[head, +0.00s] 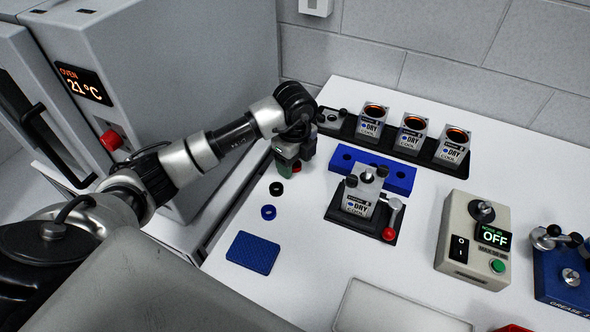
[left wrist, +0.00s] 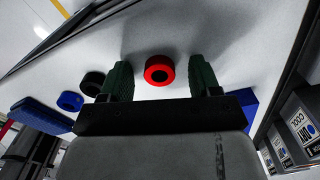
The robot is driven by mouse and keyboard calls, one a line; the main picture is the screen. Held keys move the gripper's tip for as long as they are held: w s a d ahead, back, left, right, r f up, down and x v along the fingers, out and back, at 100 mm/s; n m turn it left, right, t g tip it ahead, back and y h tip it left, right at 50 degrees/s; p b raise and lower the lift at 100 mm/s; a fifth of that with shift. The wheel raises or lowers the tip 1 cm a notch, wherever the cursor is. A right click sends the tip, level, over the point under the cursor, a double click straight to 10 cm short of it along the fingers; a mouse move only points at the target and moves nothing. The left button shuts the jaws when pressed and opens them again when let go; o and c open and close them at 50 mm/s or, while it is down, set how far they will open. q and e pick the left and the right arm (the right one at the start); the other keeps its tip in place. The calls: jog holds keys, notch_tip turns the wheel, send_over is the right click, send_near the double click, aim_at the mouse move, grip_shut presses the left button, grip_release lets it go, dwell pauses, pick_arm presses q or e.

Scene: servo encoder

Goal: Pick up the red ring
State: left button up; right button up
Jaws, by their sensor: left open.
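The red ring (left wrist: 159,71) shows in the left wrist view, lying on the white table between the two green fingers of my left gripper (left wrist: 161,82). The fingers are open, with a gap on each side of the ring. In the head view my left gripper (head: 288,168) points down at the table's left part, and the red ring is hidden behind it. My right gripper is in neither view.
A black ring (head: 276,188), a blue ring (head: 268,212) and a blue mat (head: 253,253) lie in front of my left gripper. A blue block with holes (head: 400,181) is to its right. An encoder unit (head: 358,203) stands on a black base. The oven (head: 170,80) stands at left.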

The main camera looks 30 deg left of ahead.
pick_arm(q)
jog(key=shift+r, duration=0.15)
jog(key=c, duration=1)
